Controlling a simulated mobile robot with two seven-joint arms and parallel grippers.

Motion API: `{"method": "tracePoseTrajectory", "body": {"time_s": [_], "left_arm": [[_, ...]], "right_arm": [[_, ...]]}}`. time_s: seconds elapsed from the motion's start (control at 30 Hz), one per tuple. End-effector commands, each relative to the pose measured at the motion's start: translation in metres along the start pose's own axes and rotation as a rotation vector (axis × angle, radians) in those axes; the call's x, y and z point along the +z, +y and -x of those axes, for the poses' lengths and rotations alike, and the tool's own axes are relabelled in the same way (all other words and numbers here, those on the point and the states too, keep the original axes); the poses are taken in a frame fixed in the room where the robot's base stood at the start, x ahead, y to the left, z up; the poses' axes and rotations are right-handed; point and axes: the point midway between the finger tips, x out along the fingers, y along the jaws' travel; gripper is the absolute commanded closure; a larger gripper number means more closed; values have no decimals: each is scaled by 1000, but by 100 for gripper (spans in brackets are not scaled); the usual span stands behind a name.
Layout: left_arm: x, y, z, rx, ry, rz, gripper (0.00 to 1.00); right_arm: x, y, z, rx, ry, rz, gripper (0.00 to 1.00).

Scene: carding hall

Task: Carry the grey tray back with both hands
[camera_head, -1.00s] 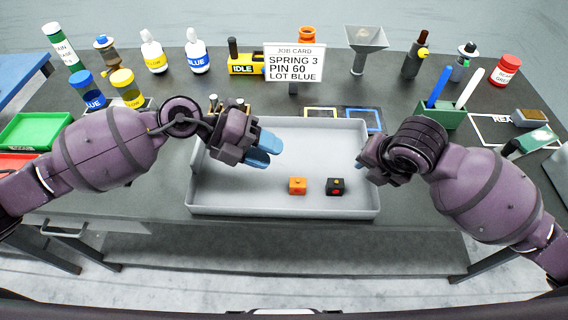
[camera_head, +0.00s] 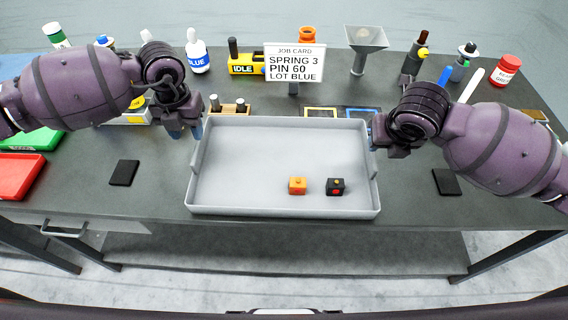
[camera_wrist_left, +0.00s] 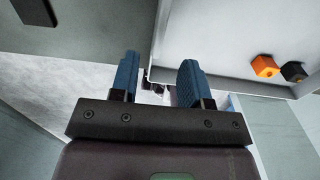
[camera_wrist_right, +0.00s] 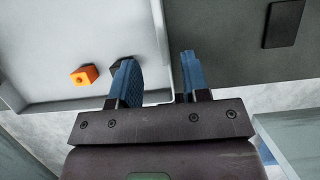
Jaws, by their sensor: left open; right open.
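My left gripper (camera_head: 196,131) is open at the tray's left wall. In the left wrist view its blue fingers (camera_wrist_left: 157,80) stand either side of the line of that wall. My right gripper (camera_head: 377,145) is at the right wall, its fingertips mostly hidden in the head view. In the right wrist view its open fingers (camera_wrist_right: 158,78) stand either side of the right wall. Contact with the tray cannot be told.
Behind the tray stand a job card (camera_head: 294,62), a yellow IDLE device (camera_head: 246,63), a funnel (camera_head: 366,45) and several bottles. Dark pads (camera_head: 124,172) and (camera_head: 447,181) lie on either side. A red tray (camera_head: 18,175) is at the left. Blue and yellow outlined squares lie behind.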

Motion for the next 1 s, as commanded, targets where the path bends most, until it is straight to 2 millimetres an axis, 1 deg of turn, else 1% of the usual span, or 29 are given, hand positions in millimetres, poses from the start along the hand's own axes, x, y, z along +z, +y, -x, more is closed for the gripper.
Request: {"method": "tracePoseTrajectory", "body": {"time_s": [0.17, 0.4, 0.6, 0.8, 1.0], "left_arm": [[-1, 0, -20, -1, 4, -1, 57], [-2, -1, -58, -1, 5, -1, 57], [-1, -1, -86, -2, 3, 0, 57], [-1, -1, -101, -2, 2, -1, 57], [-1, -1, -105, -2, 1, -2, 57]], "right_arm": [[-1, 0, -19, 1, 5, -3, 57], [-2, 0, -57, 0, 4, -3, 57], [-1, 0, -86, 0, 4, -3, 57], [-1, 0, -101, 0, 2, -2, 57], [0, 0, -105, 0, 1, -1, 57]]}}
